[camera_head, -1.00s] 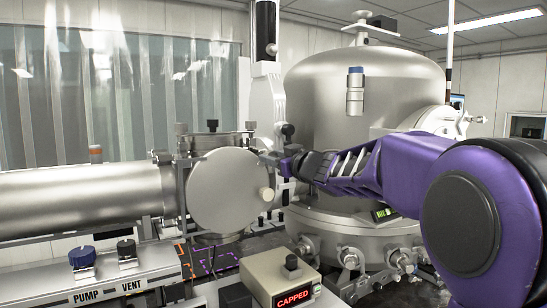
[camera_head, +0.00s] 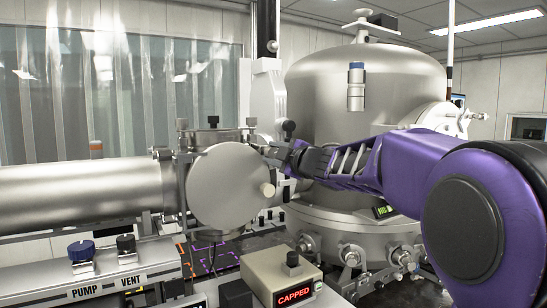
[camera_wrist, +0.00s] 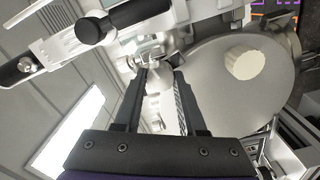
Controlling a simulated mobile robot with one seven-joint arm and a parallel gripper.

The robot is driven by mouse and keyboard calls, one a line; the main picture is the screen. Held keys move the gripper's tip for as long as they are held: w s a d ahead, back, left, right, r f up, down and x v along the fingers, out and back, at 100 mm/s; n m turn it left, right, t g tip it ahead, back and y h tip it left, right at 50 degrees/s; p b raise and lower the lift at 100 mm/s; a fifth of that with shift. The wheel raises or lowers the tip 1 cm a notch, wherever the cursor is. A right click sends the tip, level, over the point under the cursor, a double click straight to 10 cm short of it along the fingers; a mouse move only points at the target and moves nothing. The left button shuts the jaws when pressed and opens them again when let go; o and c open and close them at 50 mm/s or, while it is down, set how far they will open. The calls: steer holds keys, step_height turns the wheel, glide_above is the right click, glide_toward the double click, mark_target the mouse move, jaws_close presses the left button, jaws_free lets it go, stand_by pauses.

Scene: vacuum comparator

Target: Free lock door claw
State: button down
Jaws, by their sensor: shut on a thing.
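The round metal lock door (camera_head: 228,188) stands at the end of the horizontal steel tube, with a cream knob (camera_head: 267,189) on its face. In the wrist view the door (camera_wrist: 225,85) fills the right side, and its knob (camera_wrist: 245,63) shows clearly. My gripper (camera_head: 277,156) is at the door's upper right edge. In the wrist view my gripper (camera_wrist: 161,75) is shut on a small pale metal piece, the door claw (camera_wrist: 159,80), between its two dark fingers. The fingers largely hide the claw in the head view. I cannot tell whether the claw still bears on the door.
A large steel bell chamber (camera_head: 365,100) stands behind my arm. A white column (camera_head: 266,95) rises behind the door. A box reading CAPPED (camera_head: 285,275) stands in front, and the PUMP and VENT panel (camera_head: 110,280) is at lower left.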

steer(key=n+b, duration=0.1)
steer(key=n, duration=0.4)
steer(key=shift+b, duration=0.3)
stand_by(0.4)
steer(key=shift+c, duration=2.4)
jaws_free()
steer(key=shift+s+d+f, duration=0.1)
steer(key=shift+s, duration=0.05)
